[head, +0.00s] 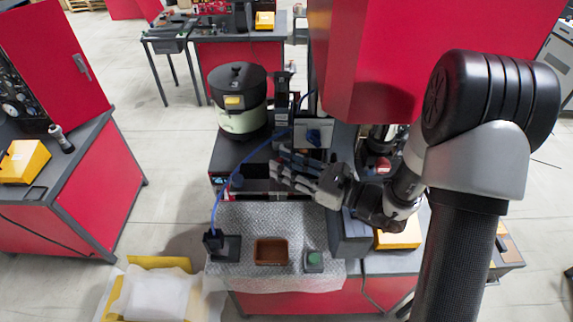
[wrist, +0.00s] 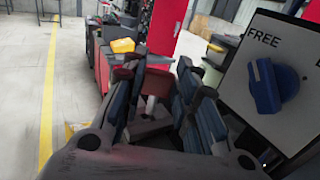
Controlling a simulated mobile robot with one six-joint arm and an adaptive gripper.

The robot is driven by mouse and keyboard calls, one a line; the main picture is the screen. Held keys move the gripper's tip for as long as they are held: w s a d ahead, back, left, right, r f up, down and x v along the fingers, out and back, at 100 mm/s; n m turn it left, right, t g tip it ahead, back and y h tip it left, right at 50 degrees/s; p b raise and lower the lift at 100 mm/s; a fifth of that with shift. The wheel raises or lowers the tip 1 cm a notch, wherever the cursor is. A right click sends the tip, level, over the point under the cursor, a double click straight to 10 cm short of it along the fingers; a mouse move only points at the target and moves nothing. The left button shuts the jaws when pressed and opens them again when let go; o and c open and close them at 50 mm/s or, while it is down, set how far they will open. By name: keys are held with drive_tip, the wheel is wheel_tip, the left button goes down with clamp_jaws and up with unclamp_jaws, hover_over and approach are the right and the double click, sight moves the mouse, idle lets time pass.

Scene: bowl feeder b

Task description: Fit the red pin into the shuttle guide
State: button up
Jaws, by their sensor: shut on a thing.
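My gripper (head: 277,164) is over the front of the feeder machine, with its fingers pointing left in the head view. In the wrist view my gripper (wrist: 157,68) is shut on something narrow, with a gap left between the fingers. A dark reddish patch shows near the fingertips and fits the red pin, but the fingers hide most of it and its tilt cannot be told. The shuttle guide cannot be made out; my gripper and arm cover that part of the machine in the head view.
A blue knob (wrist: 263,85) on a panel marked FREE is close to the right of my fingers. The bowl feeder (head: 240,100) stands behind. In front, a brown tray (head: 270,261), a green button box (head: 313,261) and a dark stand (head: 222,246) sit on a grey mat (head: 265,215).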

drive_tip(key=shift+f+b, duration=2)
drive_tip(key=shift+b, duration=0.15)
idle(5.8)
